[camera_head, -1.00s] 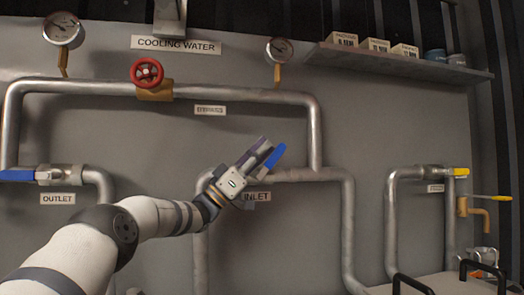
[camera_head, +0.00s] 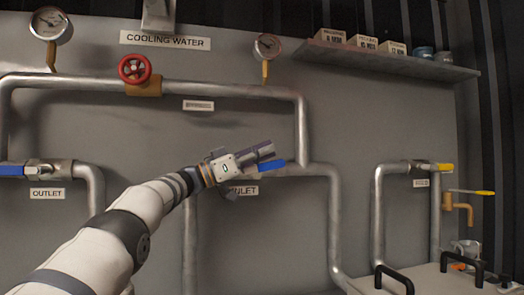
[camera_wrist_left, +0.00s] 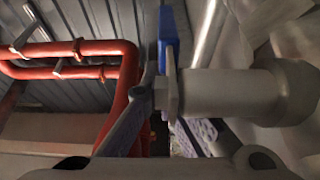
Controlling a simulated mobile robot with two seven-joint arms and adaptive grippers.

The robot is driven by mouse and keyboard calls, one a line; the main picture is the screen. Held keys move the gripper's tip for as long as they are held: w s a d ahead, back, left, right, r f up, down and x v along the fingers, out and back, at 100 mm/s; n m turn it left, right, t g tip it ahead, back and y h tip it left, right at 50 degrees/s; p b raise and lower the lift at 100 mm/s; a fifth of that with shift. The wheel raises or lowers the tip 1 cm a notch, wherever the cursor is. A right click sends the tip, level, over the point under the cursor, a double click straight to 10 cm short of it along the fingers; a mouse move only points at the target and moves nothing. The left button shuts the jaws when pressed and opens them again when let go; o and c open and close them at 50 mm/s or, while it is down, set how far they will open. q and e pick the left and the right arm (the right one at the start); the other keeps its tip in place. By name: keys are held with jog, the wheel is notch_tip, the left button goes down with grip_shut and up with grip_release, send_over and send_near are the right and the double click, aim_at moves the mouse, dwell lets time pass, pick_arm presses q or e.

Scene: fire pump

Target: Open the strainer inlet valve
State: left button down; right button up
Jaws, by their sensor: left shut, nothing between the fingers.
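In the left wrist view the blue lever (camera_wrist_left: 168,35) stands beside the grey metal valve body (camera_wrist_left: 225,94). Whether fingers and lever touch is hard to tell. My right gripper is not in view.
A red bypass handwheel (camera_head: 135,69) sits on the upper pipe. The outlet valve's blue lever (camera_head: 12,170) is at far left. Two gauges (camera_head: 50,23) stand above the pipes. A shelf (camera_head: 390,58) with boxes and a yellow-handled valve (camera_head: 445,167) are at right.

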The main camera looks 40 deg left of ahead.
pick_arm(q)
jog(key=shift+w+d+f, duration=0.2)
jog(key=shift+w+f, duration=0.1)
jog(key=shift+f, duration=0.05)
dwell(0.6)
